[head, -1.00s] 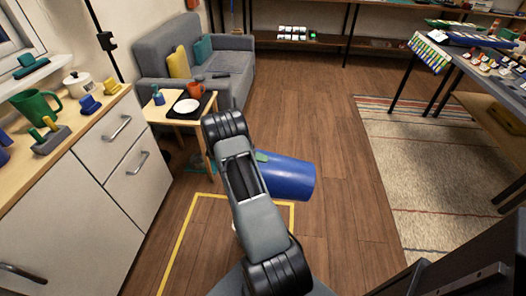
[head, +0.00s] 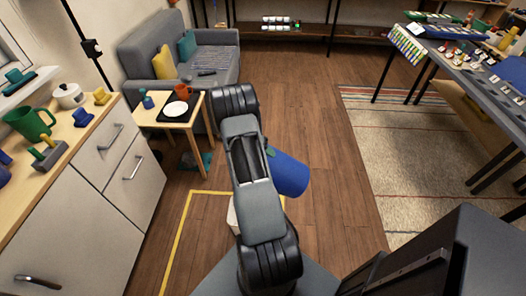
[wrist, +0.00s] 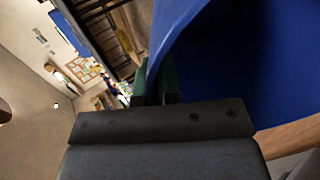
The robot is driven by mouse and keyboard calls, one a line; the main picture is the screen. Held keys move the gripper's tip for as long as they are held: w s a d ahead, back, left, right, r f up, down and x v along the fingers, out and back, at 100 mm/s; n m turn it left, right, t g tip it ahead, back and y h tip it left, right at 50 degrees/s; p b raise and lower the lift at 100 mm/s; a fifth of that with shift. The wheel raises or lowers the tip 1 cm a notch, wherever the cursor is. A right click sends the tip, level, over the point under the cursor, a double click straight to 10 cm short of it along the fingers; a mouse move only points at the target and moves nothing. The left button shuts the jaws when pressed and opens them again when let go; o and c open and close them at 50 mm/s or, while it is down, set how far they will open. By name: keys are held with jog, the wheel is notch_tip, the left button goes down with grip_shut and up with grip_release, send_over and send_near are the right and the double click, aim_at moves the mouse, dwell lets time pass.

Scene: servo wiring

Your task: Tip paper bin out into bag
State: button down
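The blue paper bin (head: 289,174) hangs tilted over the floor, right of my arm in the head view, its far end pointing down and to the right. My gripper (wrist: 154,84) has dark green fingers that meet the bin's edge in the wrist view, where the blue wall (wrist: 240,60) fills the upper right. The gripper appears shut on the bin. The bin's inside and any paper are not visible in the head view. A pale object (head: 232,216), mostly hidden behind my arm, stands inside the yellow floor outline; I cannot tell if it is the bag.
A yellow line (head: 179,240) marks the floor. A small table (head: 186,120) with a plate and orange mug stands ahead, before a grey sofa (head: 150,48). A white cabinet (head: 125,185) is at left. A striped rug (head: 400,150) and workbench (head: 480,80) are right.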

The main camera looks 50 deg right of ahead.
jog(key=s+d+r+t+p, duration=0.1)
jog(key=p, duration=0.1)
jog(key=s+d+r+t+y+p, duration=0.1)
jog(key=s+r+p, duration=0.1)
jog(key=p, duration=0.1)
jog(key=s+d+r+y+p, duration=0.1)
jog(key=r+p, duration=0.1)
jog(key=p, duration=0.1)
jog(key=shift+s+d+t, duration=0.2)
jog(key=shift+s+t, duration=0.1)
jog(key=shift+t, duration=0.1)
jog(key=s+d+f+t+y+p, duration=0.1)
jog(key=s+d+t+y+p, duration=0.3)
jog(key=s+d+p, duration=0.5)
jog(key=shift+s+t+y+p, duration=0.3)
jog(key=shift+s+t+p, duration=0.9)
jog(key=shift+s+p, duration=0.8)
jog(key=shift+d+f, duration=0.1)
